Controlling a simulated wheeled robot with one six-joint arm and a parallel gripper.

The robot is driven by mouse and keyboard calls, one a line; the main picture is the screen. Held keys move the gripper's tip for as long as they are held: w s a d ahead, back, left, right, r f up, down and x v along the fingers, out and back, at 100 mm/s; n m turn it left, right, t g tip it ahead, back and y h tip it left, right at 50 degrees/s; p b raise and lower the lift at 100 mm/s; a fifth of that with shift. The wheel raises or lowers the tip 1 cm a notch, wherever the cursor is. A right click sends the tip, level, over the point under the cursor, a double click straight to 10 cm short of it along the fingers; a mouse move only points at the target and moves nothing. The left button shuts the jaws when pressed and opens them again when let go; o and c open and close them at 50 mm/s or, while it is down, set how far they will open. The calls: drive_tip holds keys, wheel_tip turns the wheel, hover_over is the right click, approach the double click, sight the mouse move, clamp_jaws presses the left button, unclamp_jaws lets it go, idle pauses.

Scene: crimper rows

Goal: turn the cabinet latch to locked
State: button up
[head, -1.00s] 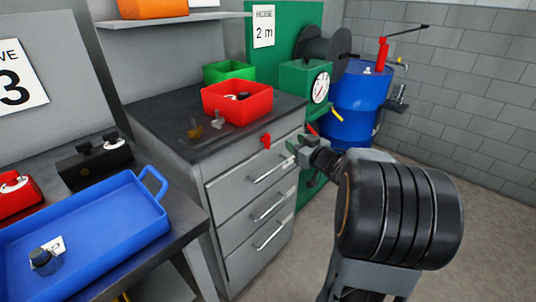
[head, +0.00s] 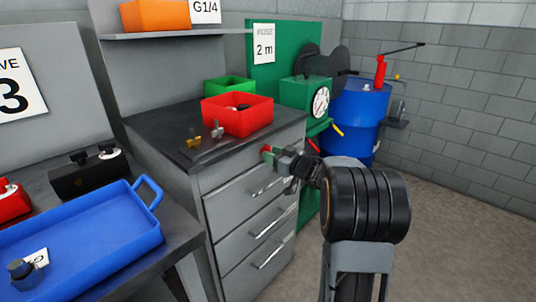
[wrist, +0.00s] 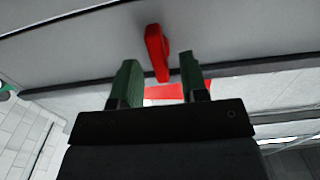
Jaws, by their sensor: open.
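The cabinet latch is a small red handle (head: 266,149) on the upper front of the grey cabinet (head: 228,188), above the top drawer's bar handle. My gripper (head: 274,153) is at the latch in the head view and partly covers it. In the wrist view the red latch (wrist: 157,48) points along the gap between the two green fingertips of my gripper (wrist: 160,72). The fingers are apart, with the latch's free end between their tips.
On the cabinet top stand a red bin (head: 238,117), a green bin (head: 229,86) and small brass and grey fittings (head: 194,138). A blue tray (head: 85,236) lies on the left bench. A blue drum (head: 357,112) stands behind. Floor at right is clear.

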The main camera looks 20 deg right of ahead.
drive_tip(key=shift+x, duration=1.25)
drive_tip(key=shift+c, duration=0.3)
clamp_jaws()
